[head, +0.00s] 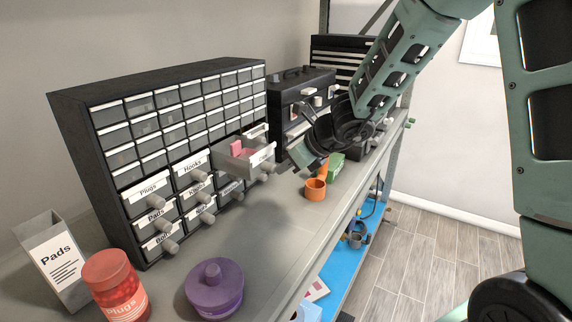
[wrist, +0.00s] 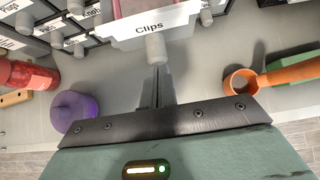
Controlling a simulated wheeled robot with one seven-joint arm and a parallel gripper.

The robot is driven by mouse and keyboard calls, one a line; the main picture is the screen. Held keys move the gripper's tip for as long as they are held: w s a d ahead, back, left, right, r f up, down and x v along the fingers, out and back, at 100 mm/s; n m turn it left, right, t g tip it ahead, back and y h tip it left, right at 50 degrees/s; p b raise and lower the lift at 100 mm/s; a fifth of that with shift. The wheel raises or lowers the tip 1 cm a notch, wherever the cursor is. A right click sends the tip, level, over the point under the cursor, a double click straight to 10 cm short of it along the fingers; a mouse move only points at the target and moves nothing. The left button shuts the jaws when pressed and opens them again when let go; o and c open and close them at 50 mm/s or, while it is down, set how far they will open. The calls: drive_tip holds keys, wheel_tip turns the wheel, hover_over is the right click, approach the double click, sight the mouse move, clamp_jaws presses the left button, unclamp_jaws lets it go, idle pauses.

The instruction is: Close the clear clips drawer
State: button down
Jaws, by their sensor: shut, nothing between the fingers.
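The clear clips drawer (head: 234,164) sticks out of the black drawer cabinet (head: 85,100), pulled well open, with a pink thing inside. In the wrist view its white label reads "Clips" (wrist: 149,29), and a grey knob (wrist: 155,49) sits below the label. My gripper (head: 280,167) is in front of the drawer, beside the knob end. In the wrist view its fingers (wrist: 157,72) are shut together and empty, with their tips just below the knob. I cannot tell whether they touch it.
An orange cup (head: 315,189) and a green box (head: 331,166) stand near my gripper. A purple pot (head: 214,289), a red plugs jar (head: 116,287) and a pads box (head: 54,263) are at the front left. A black toolbox (head: 295,88) stands behind. The shelf before the cabinet is mostly clear.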

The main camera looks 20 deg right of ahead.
drive_tip(key=w+a+p, duration=0.1)
drive_tip(key=w+a, duration=0.1)
drive_tip(key=w, duration=0.1)
drive_tip(key=w+a, duration=0.2)
drive_tip(key=w, duration=0.1)
drive_tip(key=w+a+p, duration=0.1)
drive_tip(key=w+a, duration=0.1)
drive_tip(key=w, duration=0.2)
drive_tip(key=shift+a+r+p, duration=0.15)
drive_tip(key=shift+a+p, duration=0.2)
drive_tip(key=shift+a, duration=0.05)
drive_tip(key=shift+d, duration=0.1)
drive_tip(key=shift+s, duration=0.1)
drive_tip(key=shift+d, duration=0.1)
